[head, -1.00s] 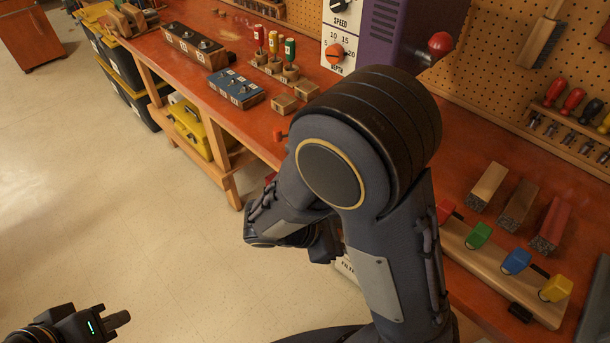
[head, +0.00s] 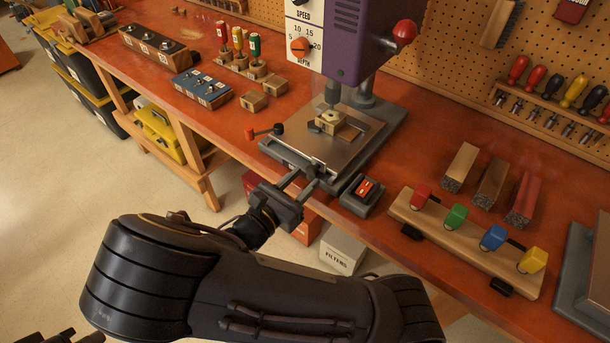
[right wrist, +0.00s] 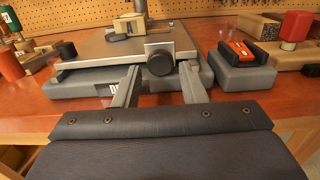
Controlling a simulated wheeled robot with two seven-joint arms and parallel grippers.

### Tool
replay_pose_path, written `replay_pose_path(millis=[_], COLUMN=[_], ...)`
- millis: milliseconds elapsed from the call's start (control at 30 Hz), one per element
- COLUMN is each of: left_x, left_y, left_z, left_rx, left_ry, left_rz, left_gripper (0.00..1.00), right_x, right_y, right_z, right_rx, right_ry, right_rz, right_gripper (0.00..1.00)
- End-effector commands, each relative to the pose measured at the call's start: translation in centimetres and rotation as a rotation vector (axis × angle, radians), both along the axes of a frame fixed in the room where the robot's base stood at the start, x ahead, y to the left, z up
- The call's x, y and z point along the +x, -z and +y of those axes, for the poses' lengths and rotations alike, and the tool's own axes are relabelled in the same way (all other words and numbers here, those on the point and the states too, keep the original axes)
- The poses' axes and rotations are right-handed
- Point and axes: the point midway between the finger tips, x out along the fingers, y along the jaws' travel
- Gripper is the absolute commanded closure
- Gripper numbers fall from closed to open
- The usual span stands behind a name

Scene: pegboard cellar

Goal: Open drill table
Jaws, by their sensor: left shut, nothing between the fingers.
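The drill press (head: 345,45) has a purple body. Its square metal drill table (head: 300,138) lies flat on a grey base, with a small wooden workpiece (head: 330,121) on it. A black round knob (right wrist: 160,63) sits at the table's front edge. My right gripper (head: 309,173) is at that front edge, and it also shows in the right wrist view (right wrist: 160,78). Its fingers are spread, one on each side of the knob, with gaps visible. My left gripper (head: 65,338) is barely in view at the bottom left corner, shut and empty, far from the press.
A wooden rack with coloured blocks (head: 455,238) is further right. A red-tipped lever (head: 265,132) juts out at the table's left. Wooden blocks and a blue box (head: 217,88) lie left. A filters box (head: 342,248) is below.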

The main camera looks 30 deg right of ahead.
Motion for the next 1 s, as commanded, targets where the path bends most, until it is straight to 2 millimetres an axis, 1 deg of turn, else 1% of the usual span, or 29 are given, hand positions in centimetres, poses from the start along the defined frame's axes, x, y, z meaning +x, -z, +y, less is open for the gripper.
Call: replay_pose_path(millis=[33,167,433,467,733,900,967,1000], left_x=[0.0,0.0,0.0,0.0,0.0,0.0,0.0,0.0], left_y=[-0.1,-0.2,-0.2,-0.2,-0.2,-0.2,-0.4,-0.6], left_z=[0.0,0.0,0.0,0.0,0.0,0.0,0.0,0.0], left_rx=[0.000,0.000,0.000,0.000,0.000,0.000,0.000,0.000], left_ry=[0.000,0.000,0.000,0.000,0.000,0.000,0.000,0.000], left_rz=[0.000,0.000,0.000,0.000,0.000,0.000,0.000,0.000], left_gripper=[1.00,1.00,1.00,1.00,1.00,1.00,1.00,1.00], right_x=[0.2,0.5,0.6,0.6,0.6,0.6,0.5,0.4], right_y=[0.0,0.0,0.1,0.1,0.1,0.0,0.0,-0.1], right_z=[-0.6,-1.5,-1.7,-1.6,-1.6,-1.6,-1.2,-0.7], right_rx=[0.000,0.000,0.002,0.002,0.002,0.002,0.003,0.002], right_ry=[0.002,0.002,0.000,0.000,0.001,0.000,-0.002,-0.004], right_rz=[0.001,0.002,0.001,0.001,0.001,0.001,0.000,0.000], right_gripper=[0.62,0.62,0.62,0.64,0.99,1.00,1.00,1.00])
